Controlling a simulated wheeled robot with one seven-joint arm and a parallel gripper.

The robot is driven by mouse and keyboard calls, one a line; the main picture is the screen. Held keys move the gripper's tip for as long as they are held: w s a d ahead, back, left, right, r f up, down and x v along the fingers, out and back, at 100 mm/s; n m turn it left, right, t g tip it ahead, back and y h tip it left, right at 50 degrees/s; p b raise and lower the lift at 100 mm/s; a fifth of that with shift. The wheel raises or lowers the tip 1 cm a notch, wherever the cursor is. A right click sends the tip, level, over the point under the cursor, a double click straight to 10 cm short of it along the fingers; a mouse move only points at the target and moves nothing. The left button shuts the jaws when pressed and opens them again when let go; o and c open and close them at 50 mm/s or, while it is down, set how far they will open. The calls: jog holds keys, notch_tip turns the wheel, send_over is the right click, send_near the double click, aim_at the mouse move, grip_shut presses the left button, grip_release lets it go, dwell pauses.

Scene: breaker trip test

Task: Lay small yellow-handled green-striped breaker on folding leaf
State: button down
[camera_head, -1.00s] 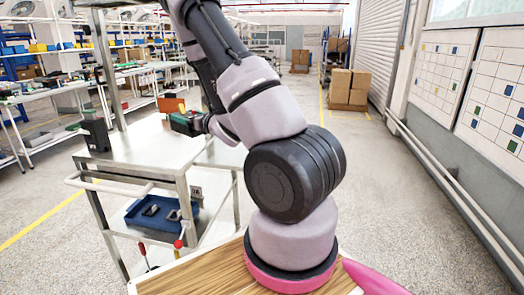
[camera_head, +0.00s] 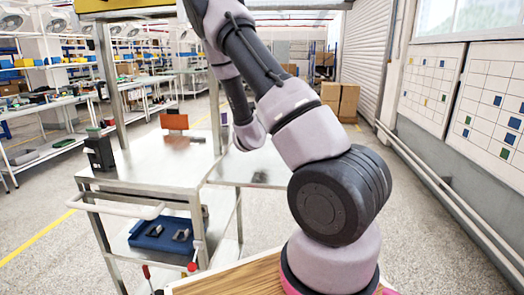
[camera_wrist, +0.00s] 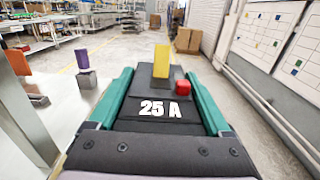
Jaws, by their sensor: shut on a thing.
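In the wrist view, my gripper (camera_wrist: 158,76) is shut on a dark breaker (camera_wrist: 146,127) marked "25 A". The breaker has an upright yellow handle (camera_wrist: 161,61) and a small red button. Teal fingers flank its sides; I cannot make out a separate green stripe. In the head view, the wrist end of my arm is over the right side of the metal cart, and the fingers and breaker are hidden. A lower metal surface, apparently the folding leaf (camera_head: 255,178), extends right from the cart top (camera_head: 160,166), partly behind my arm.
A black box (camera_head: 99,150) and an orange panel (camera_head: 174,122) stand on the cart. A purple-topped piece (camera_wrist: 83,63) stands left in the wrist view. A blue bin (camera_head: 150,238) sits on the lower shelf. Open floor lies right of the cart.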

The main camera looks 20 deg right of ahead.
jog(key=f, duration=0.5)
jog(key=shift+w+d+f, duration=0.15)
jog(key=shift+d+f, duration=0.05)
jog(key=shift+f, duration=0.05)
jog(key=shift+a+f, duration=0.1)
jog(key=shift+f, duration=1.95)
jog(key=shift+f, duration=0.15)
grip_release()
